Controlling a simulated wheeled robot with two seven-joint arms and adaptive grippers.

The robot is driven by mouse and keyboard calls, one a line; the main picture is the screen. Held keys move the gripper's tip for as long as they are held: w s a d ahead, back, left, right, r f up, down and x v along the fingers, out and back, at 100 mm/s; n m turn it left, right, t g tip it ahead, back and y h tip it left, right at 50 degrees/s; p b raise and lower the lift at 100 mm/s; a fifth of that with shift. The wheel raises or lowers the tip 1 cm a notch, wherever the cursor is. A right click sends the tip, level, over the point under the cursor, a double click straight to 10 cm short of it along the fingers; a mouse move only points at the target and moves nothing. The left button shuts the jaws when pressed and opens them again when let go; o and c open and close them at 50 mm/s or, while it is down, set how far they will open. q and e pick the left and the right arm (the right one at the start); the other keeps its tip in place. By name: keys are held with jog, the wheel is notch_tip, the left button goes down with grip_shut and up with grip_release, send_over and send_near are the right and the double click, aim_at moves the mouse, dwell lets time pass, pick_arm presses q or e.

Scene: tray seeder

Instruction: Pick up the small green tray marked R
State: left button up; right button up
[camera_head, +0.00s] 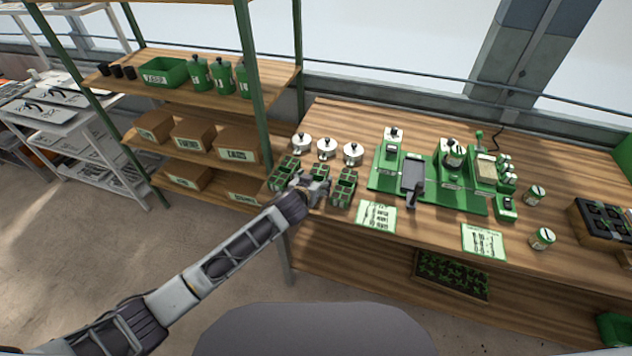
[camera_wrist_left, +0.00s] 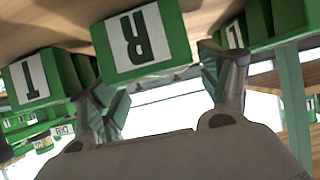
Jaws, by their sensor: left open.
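The small green tray marked R (camera_wrist_left: 142,42) shows in the left wrist view, its white label upside down. It is the middle one of three small green trays on the bench, and in the head view (camera_head: 319,170) my gripper partly covers it. My left gripper (camera_head: 318,185) is open at the near side of this tray. In the left wrist view my left gripper (camera_wrist_left: 155,75) has one finger toward each side of the R tray; I cannot tell whether they touch it. My right gripper is not in view.
A tray marked T (camera_wrist_left: 35,80) and another green tray (camera_wrist_left: 262,28) flank it closely. Silver-lidded pots (camera_head: 326,148) stand behind. A green seeding station (camera_head: 383,181) and an instruction card (camera_head: 376,216) lie to the right. A shelf rack (camera_head: 257,90) stands left.

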pick_arm(q)
jog(key=shift+x, duration=1.35)
jog(key=shift+s+f, duration=0.1)
jog(key=c, duration=1.2)
jog(key=shift+o, duration=0.2)
